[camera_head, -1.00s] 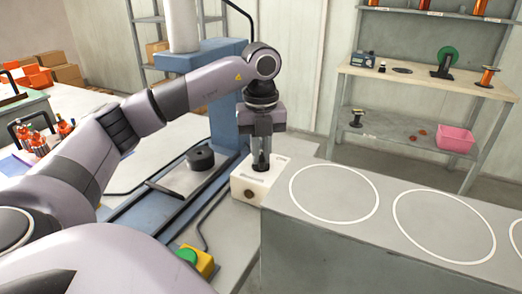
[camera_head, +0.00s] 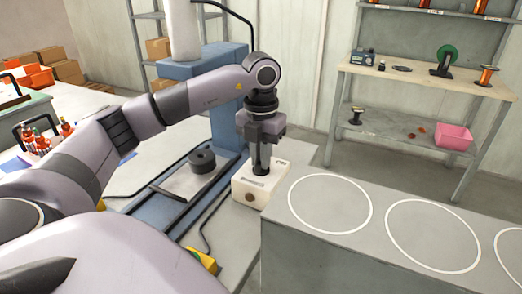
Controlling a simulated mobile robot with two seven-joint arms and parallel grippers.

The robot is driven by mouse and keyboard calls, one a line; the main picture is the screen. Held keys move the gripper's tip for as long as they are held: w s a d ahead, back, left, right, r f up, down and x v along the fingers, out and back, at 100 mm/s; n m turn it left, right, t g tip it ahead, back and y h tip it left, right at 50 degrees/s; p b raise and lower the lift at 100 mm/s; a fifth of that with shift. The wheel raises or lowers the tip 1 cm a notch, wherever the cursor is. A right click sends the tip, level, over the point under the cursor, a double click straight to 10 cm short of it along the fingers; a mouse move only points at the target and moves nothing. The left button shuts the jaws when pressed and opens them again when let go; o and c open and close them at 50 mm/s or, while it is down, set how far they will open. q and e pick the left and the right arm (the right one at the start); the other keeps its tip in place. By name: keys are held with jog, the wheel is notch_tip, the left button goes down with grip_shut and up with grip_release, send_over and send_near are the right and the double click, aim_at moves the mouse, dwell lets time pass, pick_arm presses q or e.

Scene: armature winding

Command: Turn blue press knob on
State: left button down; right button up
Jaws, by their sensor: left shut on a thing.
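The blue press (camera_head: 229,128) stands left of centre, with a black round part (camera_head: 202,161) on the plate at its base. A cream control box (camera_head: 250,195) sits at the front right of the press, with a dark round spot on its front face. My left gripper (camera_head: 261,168) points straight down onto the top of this box. Its fingers are shut on the small dark knob there, which they mostly hide. The knob's exact angle cannot be seen. My right gripper is not in view.
A grey bench (camera_head: 330,255) with white circles stands close on the right. A yellow button box (camera_head: 202,260) is partly hidden by my arm. A shelf (camera_head: 425,80) with spools and a pink bin (camera_head: 453,136) stands at the back right. A worktable is at the left.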

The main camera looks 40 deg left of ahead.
pick_arm(q)
jog(key=m+p, duration=0.1)
jog(key=m, duration=0.5)
jog(key=shift+m+p, duration=0.3)
dwell(0.5)
jog(key=c, duration=1.1)
grip_release()
jog(key=shift+c, duration=0.2)
jog(key=shift+r, duration=0.15)
notch_tip(320, 180, up, 7)
